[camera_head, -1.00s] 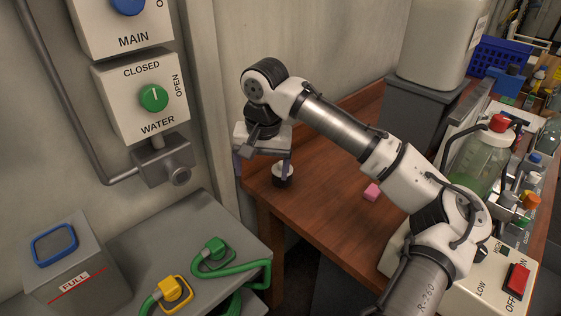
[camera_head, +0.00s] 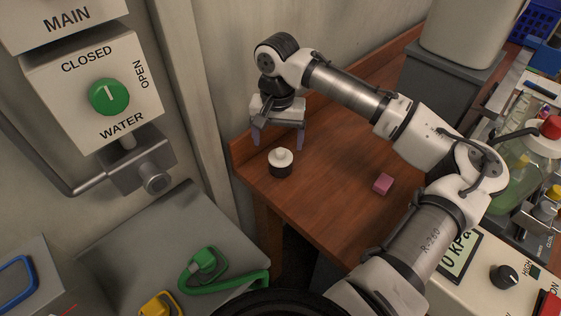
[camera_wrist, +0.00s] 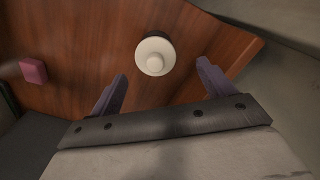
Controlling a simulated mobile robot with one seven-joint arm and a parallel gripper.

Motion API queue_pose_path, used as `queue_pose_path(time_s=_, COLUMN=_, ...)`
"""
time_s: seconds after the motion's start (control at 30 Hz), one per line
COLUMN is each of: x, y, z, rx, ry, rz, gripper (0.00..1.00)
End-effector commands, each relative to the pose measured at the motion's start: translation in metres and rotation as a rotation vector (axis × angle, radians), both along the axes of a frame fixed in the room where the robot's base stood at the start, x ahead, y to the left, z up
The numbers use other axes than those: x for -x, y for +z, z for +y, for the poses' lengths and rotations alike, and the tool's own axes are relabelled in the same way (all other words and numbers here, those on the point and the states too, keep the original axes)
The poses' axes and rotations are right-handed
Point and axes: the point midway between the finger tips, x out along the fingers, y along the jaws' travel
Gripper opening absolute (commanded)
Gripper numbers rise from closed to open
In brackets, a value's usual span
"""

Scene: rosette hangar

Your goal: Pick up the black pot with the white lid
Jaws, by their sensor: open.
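The black pot with the white lid (camera_head: 281,163) stands upright on the wooden table, near its left corner. The lid has a small round knob. My gripper (camera_head: 278,140) is open and empty, with its fingers pointing down, close behind and above the pot in the head view. In the wrist view the pot's lid (camera_wrist: 154,57) lies beyond the fingertips, roughly in line with the gap between them (camera_wrist: 160,76). The fingers look apart from the pot. The pot's black side is mostly hidden under the lid there.
A pink block (camera_head: 383,184) lies on the wooden table (camera_head: 325,208) to the right of the pot. The wall rises close behind the table. A grey bench with a green hose fitting (camera_head: 205,265) is at the lower left. Bottles and a control box crowd the right.

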Motion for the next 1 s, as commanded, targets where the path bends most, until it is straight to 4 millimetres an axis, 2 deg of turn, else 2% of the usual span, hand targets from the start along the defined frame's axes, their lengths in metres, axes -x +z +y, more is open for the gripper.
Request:
queue_pose_path(time_s=0.1, x=0.0, y=-0.014, z=0.0, rx=0.0, ry=0.0, rz=0.0, gripper=0.81)
queue_pose_path(time_s=0.33, x=0.003, y=-0.029, z=-0.003, rx=0.002, ry=0.001, rz=0.001, gripper=0.81)
queue_pose_path(time_s=0.6, x=0.006, y=-0.065, z=-0.006, rx=0.001, ry=0.0, rz=0.0, gripper=0.81)
queue_pose_path(time_s=0.9, x=0.006, y=-0.072, z=-0.005, rx=0.0, ry=-0.001, rz=-0.001, gripper=0.81)
queue_pose_path(time_s=1.0, x=0.006, y=-0.072, z=-0.005, rx=0.0, ry=-0.001, rz=-0.001, gripper=0.68)
